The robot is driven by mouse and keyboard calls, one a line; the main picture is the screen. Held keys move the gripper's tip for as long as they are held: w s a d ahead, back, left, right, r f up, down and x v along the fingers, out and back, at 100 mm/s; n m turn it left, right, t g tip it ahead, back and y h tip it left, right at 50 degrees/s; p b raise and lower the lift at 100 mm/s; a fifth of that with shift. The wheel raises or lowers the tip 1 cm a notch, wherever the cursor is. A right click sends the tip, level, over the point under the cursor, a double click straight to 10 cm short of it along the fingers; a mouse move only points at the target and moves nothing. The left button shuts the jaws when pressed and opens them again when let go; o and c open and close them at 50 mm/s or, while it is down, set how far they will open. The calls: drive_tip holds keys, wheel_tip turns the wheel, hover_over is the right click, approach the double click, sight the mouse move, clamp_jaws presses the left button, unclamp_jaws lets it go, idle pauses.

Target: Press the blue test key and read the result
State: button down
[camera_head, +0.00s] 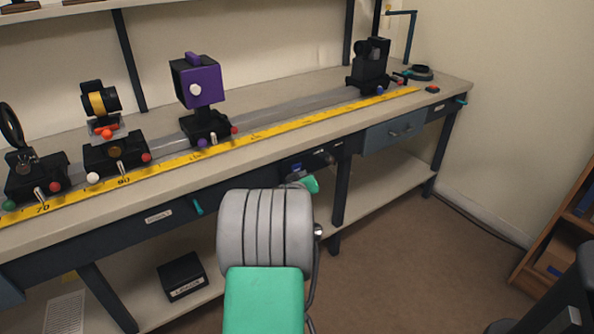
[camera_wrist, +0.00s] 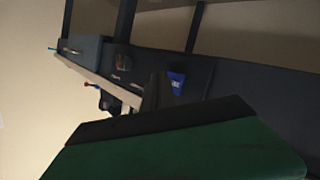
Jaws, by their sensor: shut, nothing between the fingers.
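A small blue key (camera_wrist: 177,83) with pale lettering shows in the wrist view, on the dark front below the bench top. In the head view a small blue patch (camera_head: 296,167), likely the same key, sits under the bench's front edge. My gripper (camera_wrist: 156,90) shows as a dark shut finger end just left of the blue key in the wrist view. It holds nothing. I cannot tell whether it touches the key. In the head view my grey and green arm hides most of the gripper. No readable result shows in either view.
The bench top (camera_head: 300,135) carries a yellow scale (camera_head: 180,162) and a rail with several black mounts, one holding a purple box (camera_head: 203,86). A dark leg (camera_head: 341,190) stands right of the key. A black box (camera_head: 182,276) lies on the lower shelf.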

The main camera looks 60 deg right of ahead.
drive_tip(key=shift+s, duration=0.1)
drive_tip(key=s, duration=0.1)
drive_tip(key=s+a+p, duration=0.1)
drive_tip(key=s, duration=0.1)
drive_tip(key=s+a, duration=0.1)
drive_tip(key=shift+s+a, duration=0.15)
idle(0.7)
